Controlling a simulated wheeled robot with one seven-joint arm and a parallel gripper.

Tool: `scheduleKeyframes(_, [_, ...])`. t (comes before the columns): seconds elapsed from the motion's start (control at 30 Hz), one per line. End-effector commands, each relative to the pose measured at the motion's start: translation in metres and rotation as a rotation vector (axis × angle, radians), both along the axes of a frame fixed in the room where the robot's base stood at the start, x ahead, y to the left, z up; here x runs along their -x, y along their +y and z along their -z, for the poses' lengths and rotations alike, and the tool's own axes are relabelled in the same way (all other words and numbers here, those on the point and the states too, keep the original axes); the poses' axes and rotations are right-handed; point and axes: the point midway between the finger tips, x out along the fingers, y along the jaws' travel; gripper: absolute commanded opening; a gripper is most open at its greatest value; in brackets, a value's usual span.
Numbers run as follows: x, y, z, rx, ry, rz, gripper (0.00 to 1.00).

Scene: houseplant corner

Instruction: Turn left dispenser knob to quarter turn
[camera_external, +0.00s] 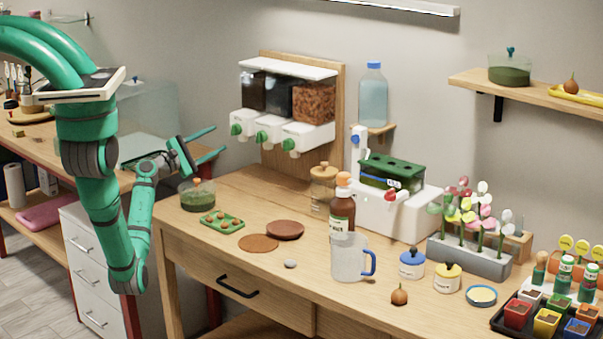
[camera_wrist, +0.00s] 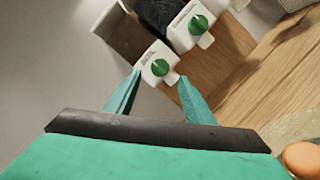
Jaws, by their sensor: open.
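A white three-bin dispenser (camera_external: 272,131) hangs on a wooden back board against the wall. Its left knob (camera_external: 236,129) is green and sits on the front of the left white outlet. In the wrist view this left knob (camera_wrist: 160,67) shows between and beyond my fingers, on a white face with small dark print too small to read. The knob's exact angle is hard to tell. My gripper (camera_external: 220,139) is open and empty, just left of the left knob and apart from it. In the wrist view my gripper (camera_wrist: 160,76) points its two green fingers toward the knob.
The middle knob (camera_wrist: 198,24) is close beside the left one; the right knob (camera_external: 289,145) is farther along. Below are a green-filled glass bowl (camera_external: 198,196), a green tray (camera_external: 222,221) and saucers (camera_external: 285,230) on the wooden table (camera_external: 210,277). Air before the dispenser is clear.

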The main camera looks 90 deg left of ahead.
Motion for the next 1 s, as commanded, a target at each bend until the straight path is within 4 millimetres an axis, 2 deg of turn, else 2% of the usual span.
scheduleKeyframes(0.1, [-0.019, 0.012, -0.005, -0.001, 0.001, 0.001, 0.48])
scheduleKeyframes(0.3, [-0.041, 0.027, -0.011, -0.002, 0.001, 0.0, 0.48])
scheduleKeyframes(0.5, [-0.051, 0.033, -0.014, -0.002, 0.001, 0.0, 0.48])
scheduleKeyframes(0.77, [-0.052, 0.034, -0.014, -0.002, 0.001, 0.0, 0.48])
scheduleKeyframes(0.8, [-0.052, 0.034, -0.014, -0.002, 0.001, 0.0, 0.46])
scheduleKeyframes(0.97, [-0.052, 0.034, -0.014, -0.002, 0.001, 0.0, 0.08])
scheduleKeyframes(1.0, [-0.052, 0.034, -0.014, -0.002, 0.001, 0.0, 0.08])
